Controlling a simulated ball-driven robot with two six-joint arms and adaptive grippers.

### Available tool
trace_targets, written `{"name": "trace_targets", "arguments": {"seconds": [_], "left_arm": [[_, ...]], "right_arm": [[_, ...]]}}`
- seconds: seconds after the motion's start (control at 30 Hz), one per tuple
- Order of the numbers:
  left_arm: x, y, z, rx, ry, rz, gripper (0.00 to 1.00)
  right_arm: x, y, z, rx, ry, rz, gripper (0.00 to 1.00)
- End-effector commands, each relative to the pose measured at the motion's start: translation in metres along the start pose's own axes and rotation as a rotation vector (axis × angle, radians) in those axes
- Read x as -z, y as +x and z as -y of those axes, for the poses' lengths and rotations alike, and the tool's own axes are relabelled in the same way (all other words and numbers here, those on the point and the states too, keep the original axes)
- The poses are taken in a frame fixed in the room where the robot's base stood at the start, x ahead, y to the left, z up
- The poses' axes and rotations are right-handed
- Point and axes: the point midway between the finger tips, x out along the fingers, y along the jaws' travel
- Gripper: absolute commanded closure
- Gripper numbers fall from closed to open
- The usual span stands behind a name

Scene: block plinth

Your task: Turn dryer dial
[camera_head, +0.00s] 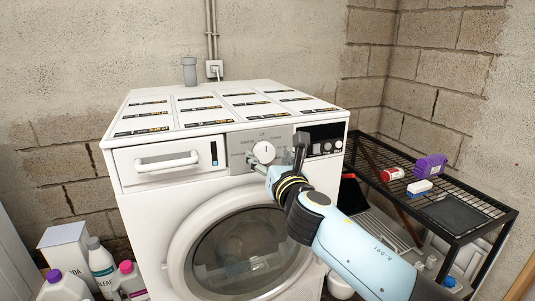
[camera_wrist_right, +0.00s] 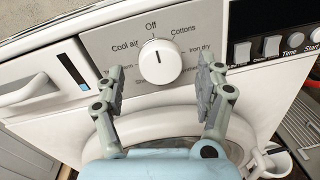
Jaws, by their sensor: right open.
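The white dryer (camera_head: 150,213) stands against the back wall. Its round white dial (camera_head: 263,152) sits on a grey panel at the top of the front. In the right wrist view the dial (camera_wrist_right: 160,62) is ahead, with labels such as "Off", "Cottons", "Cool air" and "Iron dry" around it. My right gripper (camera_head: 279,158) is in front of the panel. It also shows in the right wrist view (camera_wrist_right: 157,92), open, with its fingers spread to either side below the dial and nothing between them. My left gripper is not in view.
A drawer handle (camera_head: 166,161) sticks out left of the panel. The round door (camera_head: 184,263) is below. Several bottles, including a grey-capped one (camera_head: 101,265), stand on the floor at left. A black wire rack (camera_head: 480,188) holding small items is at right.

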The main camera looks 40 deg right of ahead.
Motion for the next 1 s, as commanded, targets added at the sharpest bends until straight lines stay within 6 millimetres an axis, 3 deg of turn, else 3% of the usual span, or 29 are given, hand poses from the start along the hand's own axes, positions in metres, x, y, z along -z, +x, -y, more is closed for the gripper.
{"name": "trace_targets", "arguments": {"seconds": [0.17, 0.47, 0.9, 1.0], "left_arm": [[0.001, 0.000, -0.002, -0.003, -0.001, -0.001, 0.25], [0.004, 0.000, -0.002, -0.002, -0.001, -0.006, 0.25], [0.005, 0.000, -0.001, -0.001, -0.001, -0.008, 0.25], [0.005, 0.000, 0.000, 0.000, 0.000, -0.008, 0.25]], "right_arm": [[0.000, 0.016, 0.000, 0.000, 0.001, -0.001, 0.28], [0.000, 0.018, 0.000, 0.000, 0.001, -0.001, 0.28], [0.000, 0.018, 0.000, 0.000, 0.001, -0.001, 0.85], [0.000, 0.018, 0.000, 0.001, 0.003, -0.001, 0.85]]}}
